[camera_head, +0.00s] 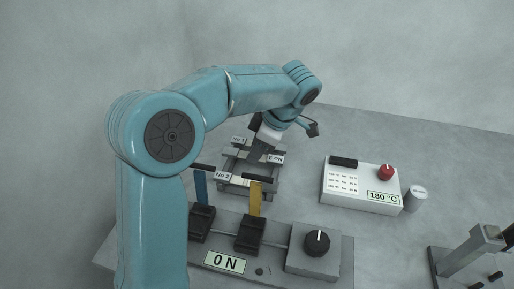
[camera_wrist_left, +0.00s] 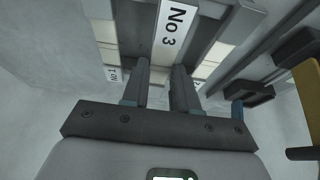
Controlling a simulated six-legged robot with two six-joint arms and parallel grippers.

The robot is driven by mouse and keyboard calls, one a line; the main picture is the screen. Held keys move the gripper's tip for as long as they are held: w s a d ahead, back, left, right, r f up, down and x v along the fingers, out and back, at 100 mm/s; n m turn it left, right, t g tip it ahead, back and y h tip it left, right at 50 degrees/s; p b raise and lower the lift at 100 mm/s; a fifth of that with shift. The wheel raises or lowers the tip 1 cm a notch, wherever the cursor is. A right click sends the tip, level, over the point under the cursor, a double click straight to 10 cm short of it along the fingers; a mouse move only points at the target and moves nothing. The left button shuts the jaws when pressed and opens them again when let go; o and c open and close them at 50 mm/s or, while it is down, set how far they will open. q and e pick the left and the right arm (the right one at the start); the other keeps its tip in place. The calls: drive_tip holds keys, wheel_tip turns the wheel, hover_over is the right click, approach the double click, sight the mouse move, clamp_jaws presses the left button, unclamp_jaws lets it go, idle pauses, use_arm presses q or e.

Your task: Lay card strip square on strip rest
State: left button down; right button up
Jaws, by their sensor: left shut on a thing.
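My left gripper (camera_head: 258,158) reaches down over a dark grey rack (camera_head: 262,187) in the head view. In the left wrist view its two dark fingers (camera_wrist_left: 163,92) stand either side of a narrow gap. Pale flat pieces (camera_wrist_left: 218,50) lie at the rack's bars. I cannot tell which part is the strip rest.
A tester with a 0 N display (camera_head: 225,262), a black knob (camera_head: 317,241), and blue (camera_head: 201,188) and yellow (camera_head: 255,198) upright strips stands in front. A white 180 °C control box (camera_head: 362,184) and grey cylinder (camera_head: 415,198) are right. A grey fixture (camera_head: 470,252) stands front right.

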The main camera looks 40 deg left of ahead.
use_arm(q)
drive_tip(key=shift+f+b, duration=0.9)
drive_tip(key=shift+f, duration=0.2)
idle(0.3)
idle(0.4)
drive_tip(key=shift+c, duration=1.5)
unclamp_jaws()
drive_tip(key=shift+r, duration=0.15)
drive_tip(key=shift+r+p, duration=3.2)
drive_tip(key=shift+r, duration=0.75)
drive_tip(key=shift+f, duration=0.15)
